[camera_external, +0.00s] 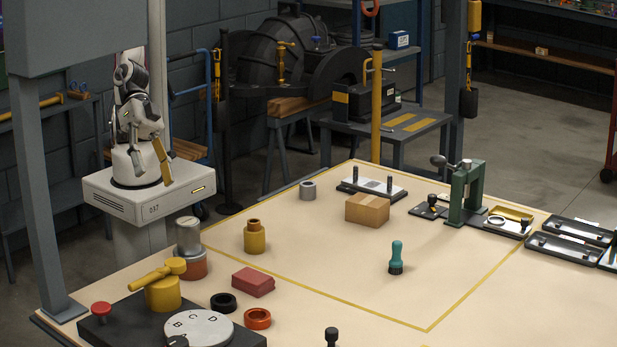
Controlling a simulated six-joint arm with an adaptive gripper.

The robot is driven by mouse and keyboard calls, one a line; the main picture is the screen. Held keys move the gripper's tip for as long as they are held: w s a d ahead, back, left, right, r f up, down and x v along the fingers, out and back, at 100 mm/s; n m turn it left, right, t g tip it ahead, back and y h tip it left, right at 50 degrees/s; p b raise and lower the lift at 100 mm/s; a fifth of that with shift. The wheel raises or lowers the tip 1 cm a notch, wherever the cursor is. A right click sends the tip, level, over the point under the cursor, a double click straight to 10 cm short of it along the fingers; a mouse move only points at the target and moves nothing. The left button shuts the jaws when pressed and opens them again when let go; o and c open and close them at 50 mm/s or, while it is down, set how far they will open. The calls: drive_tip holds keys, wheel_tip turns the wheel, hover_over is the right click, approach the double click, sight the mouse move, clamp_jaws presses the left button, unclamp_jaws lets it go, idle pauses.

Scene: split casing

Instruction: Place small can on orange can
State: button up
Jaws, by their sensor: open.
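A silver can (188,234) stands upright at the left edge of the table. It appears to rest on the wider orange can (193,266), whose top is mostly hidden by it. A short grey cylinder (308,190) with a dark opening stands apart at the back edge of the table. My gripper (164,172) is open, small in view, and hangs low beside my base. It is behind and left of the silver can, apart from it, with nothing visible in it.
A yellow bottle-like part (255,238), a red block (253,282), a black ring (223,302) and an orange ring (257,318) are nearby. A dark unit with a lettered dial (198,329) is in front. A cardboard box (367,210) stands farther back. The table's middle is mostly clear.

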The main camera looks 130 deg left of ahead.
drive_tip(key=s+a+g+y, duration=0.1)
drive_tip(key=s+a, duration=0.4)
drive_tip(key=a, duration=0.3)
drive_tip(key=s+a+r+m+g+y, duration=0.1)
drive_tip(key=s+a+y, duration=0.1)
drive_tip(key=s+a, duration=0.4)
drive_tip(key=s+a+r+m+g+y, duration=0.1)
drive_tip(key=s+a, duration=0.5)
drive_tip(key=a, duration=0.6)
drive_tip(key=shift+s+r+g+y, duration=0.15)
drive_tip(key=shift+r+g+y, duration=0.05)
drive_tip(key=shift+g+y, duration=0.25)
